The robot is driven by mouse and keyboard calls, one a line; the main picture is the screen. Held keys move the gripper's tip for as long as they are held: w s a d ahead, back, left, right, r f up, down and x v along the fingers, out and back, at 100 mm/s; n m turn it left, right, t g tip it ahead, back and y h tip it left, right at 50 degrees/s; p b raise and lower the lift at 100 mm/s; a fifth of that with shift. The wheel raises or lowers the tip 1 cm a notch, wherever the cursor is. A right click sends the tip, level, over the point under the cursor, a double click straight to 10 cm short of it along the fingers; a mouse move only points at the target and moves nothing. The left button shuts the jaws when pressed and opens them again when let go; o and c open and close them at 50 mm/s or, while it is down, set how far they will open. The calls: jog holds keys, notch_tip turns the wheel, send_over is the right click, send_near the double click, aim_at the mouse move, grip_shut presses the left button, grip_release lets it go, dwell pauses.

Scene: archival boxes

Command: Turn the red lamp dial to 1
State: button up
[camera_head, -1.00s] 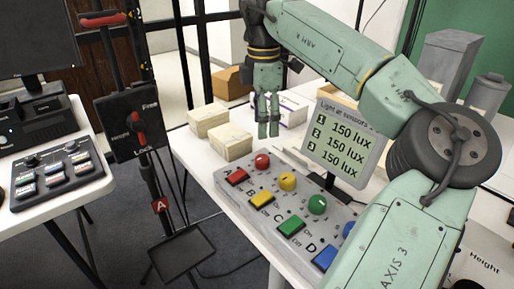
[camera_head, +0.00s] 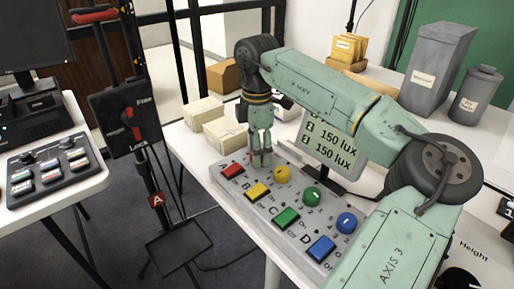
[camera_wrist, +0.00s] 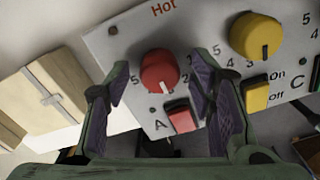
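The red lamp dial (camera_wrist: 159,72) is a round knob on the grey control panel (camera_wrist: 125,40), with a white pointer mark near its lower edge. In the wrist view it lies between and beyond the two fingertips of my gripper (camera_wrist: 160,85). My gripper is open and empty there; I cannot tell whether a finger touches the dial.
A yellow dial (camera_head: 282,174), green dial (camera_head: 312,196) and blue dial (camera_head: 347,222) follow along the panel with matching switches. A light sensor screen (camera_head: 330,145) stands behind the panel, partly hidden by my arm.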

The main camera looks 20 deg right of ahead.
jog(key=c, duration=1.1)
jog(key=shift+n, duration=0.3)
jog(key=n, duration=0.3)
jog(key=shift+b, duration=0.4)
jog(key=n, duration=0.8)
jog(key=shift+n, duration=2.2)
